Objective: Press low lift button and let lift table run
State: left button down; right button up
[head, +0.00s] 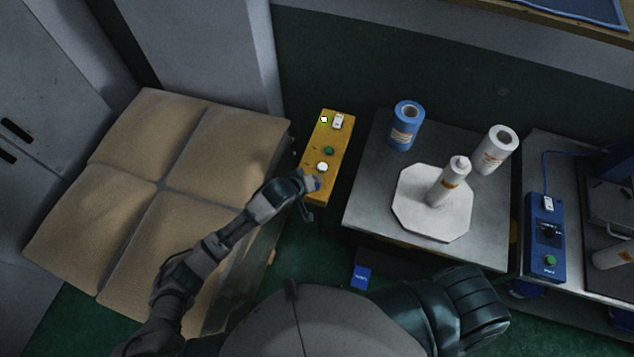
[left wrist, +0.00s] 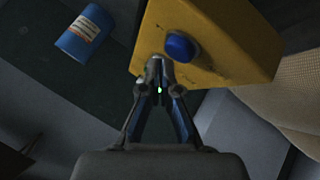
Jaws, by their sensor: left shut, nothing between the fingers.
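A yellow button box (head: 334,138) stands between the padded stack and the metal lift table (head: 372,190). On it, from far to near, are a white lamp or button (head: 323,119) beside a white tag, a green button (head: 328,151) and a white button (head: 322,167). My left gripper (head: 312,186) is shut and empty at the box's near end. In the left wrist view, a blue button (left wrist: 180,47) stands on the box just beyond my shut fingertips (left wrist: 155,66). I cannot tell whether they touch the box. My right gripper is not in view.
On the lift table are a blue roll (head: 405,125), a white roll (head: 496,148) and a white bottle-like roll (head: 450,180) on an octagonal plate (head: 409,211). A blue control box (head: 544,236) stands right. A tan padded stack (head: 190,130) lies left.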

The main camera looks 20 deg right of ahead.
pick_arm(q)
jog(key=shift+a+f, duration=0.1)
jog(key=shift+a, duration=0.3)
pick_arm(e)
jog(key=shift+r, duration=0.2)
pick_arm(q)
jog(key=shift+f, duration=0.1)
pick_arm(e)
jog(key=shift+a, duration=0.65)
